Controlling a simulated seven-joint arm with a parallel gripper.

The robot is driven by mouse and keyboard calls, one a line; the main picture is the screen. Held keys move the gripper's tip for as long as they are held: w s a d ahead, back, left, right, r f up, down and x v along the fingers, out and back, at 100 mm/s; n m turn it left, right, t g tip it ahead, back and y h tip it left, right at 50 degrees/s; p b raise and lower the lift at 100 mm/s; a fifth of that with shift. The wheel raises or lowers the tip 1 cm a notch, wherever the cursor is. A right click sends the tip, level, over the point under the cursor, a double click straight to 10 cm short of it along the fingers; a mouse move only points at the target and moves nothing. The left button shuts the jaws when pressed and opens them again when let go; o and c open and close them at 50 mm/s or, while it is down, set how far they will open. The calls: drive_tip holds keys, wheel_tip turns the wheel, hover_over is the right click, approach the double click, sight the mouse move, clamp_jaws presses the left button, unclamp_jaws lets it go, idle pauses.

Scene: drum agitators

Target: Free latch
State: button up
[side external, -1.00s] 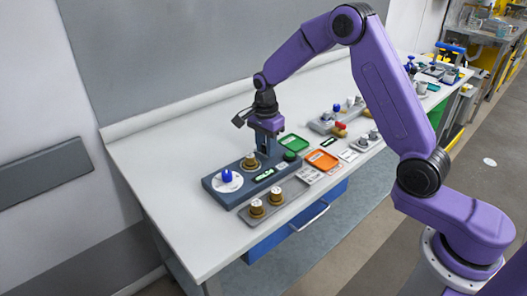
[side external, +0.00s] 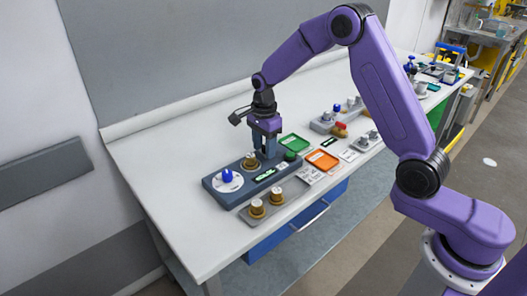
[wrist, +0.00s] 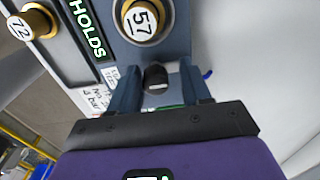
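A dark blue-grey panel unit (side external: 217,195) lies on the bench, with a brass-rimmed cap marked 57 (wrist: 141,22) on it. A small black rounded knob (wrist: 156,77), perhaps the latch, stands on the panel beside this cap. My gripper (wrist: 160,85) is open, its two blue-grey fingers on either side of the knob. Gaps show between knob and fingers in the wrist view. In the side view my gripper (side external: 267,155) points down at the panel's back, right of the brass cap (side external: 250,161); its fingers hide the knob there.
A grey plate with two brass caps (side external: 257,208) lies in front. Green (side external: 293,142) and orange (side external: 322,159) trays lie right. Bench left is clear.

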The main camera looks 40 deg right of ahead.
drive_tip(key=shift+s+d, duration=0.1)
drive_tip(key=shift+r, duration=3.05)
drive_tip(key=shift+s+a+r, duration=0.1)
drive_tip(key=shift+s+a, duration=0.05)
drive_tip(key=shift+a, duration=0.05)
drive_tip(key=s+a+r+n, duration=0.2)
drive_tip(key=s+a+n, duration=0.1)
drive_tip(key=s+n, duration=0.5)
drive_tip(key=s+a+r+n, duration=0.2)
drive_tip(key=s+a+n, duration=0.1)
drive_tip(key=s+n, duration=0.45)
drive_tip(key=s+d+n, duration=0.3)
drive_tip(key=s+n, duration=0.4)
drive_tip(key=s, duration=0.3)
drive_tip(key=s+d+n, duration=0.3)
drive_tip(key=s+n, duration=0.5)
drive_tip(key=s, duration=0.3)
drive_tip(key=shift+s+f+y, duration=0.15)
drive_tip(key=shift+s+y, duration=0.05)
drive_tip(key=shift+y, duration=0.1)
